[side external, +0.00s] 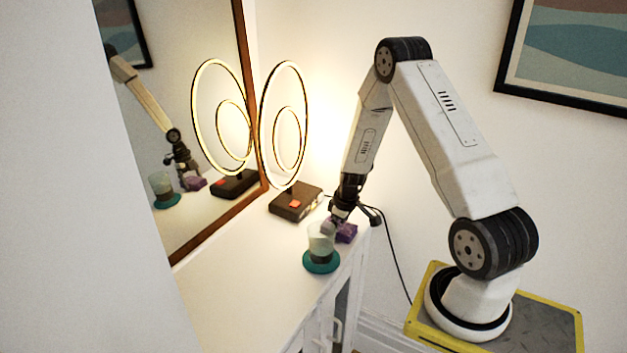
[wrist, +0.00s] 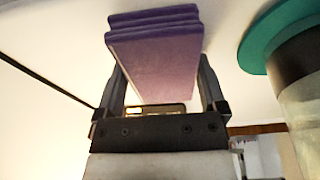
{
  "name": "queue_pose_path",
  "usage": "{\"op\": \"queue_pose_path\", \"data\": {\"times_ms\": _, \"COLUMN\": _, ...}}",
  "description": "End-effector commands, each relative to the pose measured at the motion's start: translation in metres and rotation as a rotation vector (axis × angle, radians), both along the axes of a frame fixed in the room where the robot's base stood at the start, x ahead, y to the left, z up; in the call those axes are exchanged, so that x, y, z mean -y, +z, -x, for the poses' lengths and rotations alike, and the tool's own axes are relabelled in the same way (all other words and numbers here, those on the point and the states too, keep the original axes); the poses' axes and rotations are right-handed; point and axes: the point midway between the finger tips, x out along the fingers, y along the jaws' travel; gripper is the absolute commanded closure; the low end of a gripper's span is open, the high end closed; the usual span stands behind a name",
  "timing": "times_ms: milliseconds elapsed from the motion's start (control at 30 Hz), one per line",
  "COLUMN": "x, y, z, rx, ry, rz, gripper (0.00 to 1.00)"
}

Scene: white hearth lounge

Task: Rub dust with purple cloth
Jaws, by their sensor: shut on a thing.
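The purple cloth (side external: 347,233) is a folded, layered block near the right end of the white cabinet top. It also shows in the wrist view (wrist: 155,52), between the two dark fingers. My gripper (side external: 338,220) points down and is shut on the cloth; the fingers (wrist: 160,75) flank its sides in the wrist view. The cloth is low over the white top; I cannot tell whether it touches it. No dust can be made out in either view.
A translucent cup on a teal round base (side external: 321,263) stands close beside the cloth, also at the right of the wrist view (wrist: 275,30). A ring lamp with dark base (side external: 296,203) stands behind, by a mirror (side external: 180,100). The front of the white top (side external: 240,300) is clear.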

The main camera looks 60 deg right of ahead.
Motion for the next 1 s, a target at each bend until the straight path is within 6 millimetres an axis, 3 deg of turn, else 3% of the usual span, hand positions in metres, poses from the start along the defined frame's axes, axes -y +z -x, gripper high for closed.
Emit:
{"op": "queue_pose_path", "data": {"times_ms": 267, "x": -0.003, "y": 0.000, "z": -0.001, "rx": 0.001, "ry": 0.001, "rz": 0.000, "gripper": 0.57}}
{"op": "queue_pose_path", "data": {"times_ms": 1000, "x": -0.040, "y": -0.003, "z": 0.000, "rx": 0.000, "ry": 0.000, "rz": 0.000, "gripper": 0.57}}
